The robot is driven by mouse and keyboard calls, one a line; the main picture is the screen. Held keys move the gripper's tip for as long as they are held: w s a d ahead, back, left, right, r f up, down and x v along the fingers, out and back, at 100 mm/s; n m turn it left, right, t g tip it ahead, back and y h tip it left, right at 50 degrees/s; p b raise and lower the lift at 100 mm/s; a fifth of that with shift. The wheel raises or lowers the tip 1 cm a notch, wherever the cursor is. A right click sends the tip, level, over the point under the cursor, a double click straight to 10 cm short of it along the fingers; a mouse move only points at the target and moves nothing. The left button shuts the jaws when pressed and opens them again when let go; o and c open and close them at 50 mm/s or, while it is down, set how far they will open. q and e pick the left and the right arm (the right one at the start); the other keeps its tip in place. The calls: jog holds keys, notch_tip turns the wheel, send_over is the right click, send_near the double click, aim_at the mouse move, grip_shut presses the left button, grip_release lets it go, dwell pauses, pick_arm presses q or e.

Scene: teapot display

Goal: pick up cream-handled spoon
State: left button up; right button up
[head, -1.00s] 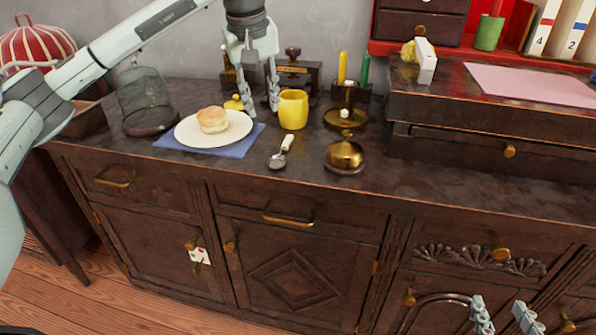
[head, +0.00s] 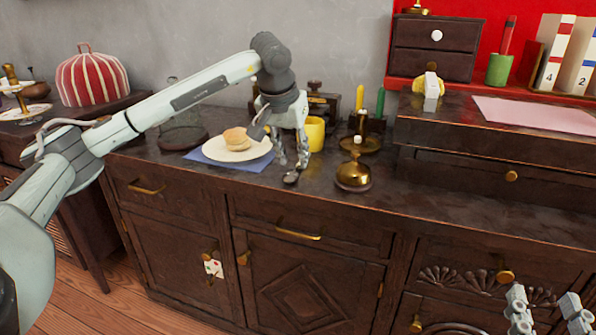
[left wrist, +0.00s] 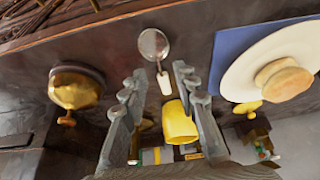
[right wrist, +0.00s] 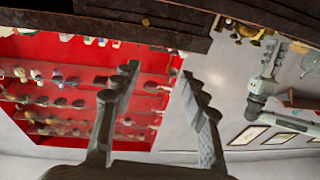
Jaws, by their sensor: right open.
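The cream-handled spoon lies on the dark cabinet top; in the left wrist view its silver bowl and cream handle (left wrist: 164,82) show, with the handle end toward the gap between my fingers. In the head view only its bowl (head: 291,177) shows clearly, the handle hidden by my left gripper. My left gripper (head: 292,165) points down over the spoon; its fingers (left wrist: 152,80) stand apart on either side of the handle in the wrist view, open and empty. My right gripper (head: 545,310) is low at the front right, away from the spoon; its fingers (right wrist: 163,80) are open and empty.
A yellow mug (head: 315,135) stands just behind my left gripper. A white plate (head: 262,152) with a bun (head: 236,138) on a blue napkin (head: 205,159) is to the left. A candle holder (head: 372,143) stands behind the bell.

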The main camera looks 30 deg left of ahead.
aim_at(297, 169)
pick_arm(q)
jog(key=shift+x, duration=1.3)
jog(key=shift+d, duration=0.1)
grip_shut()
pick_arm(e)
jog(key=shift+s+a+r+t, duration=0.1)
jog(key=shift+s+r+t, duration=0.1)
jog(key=shift+r, duration=0.25)
jog(key=shift+s+a+r+t, duration=0.1)
jog(key=shift+r+t, duration=0.1)
jog(key=shift+r, duration=0.2)
pick_arm(q)
jog(key=shift+r, duration=0.1)
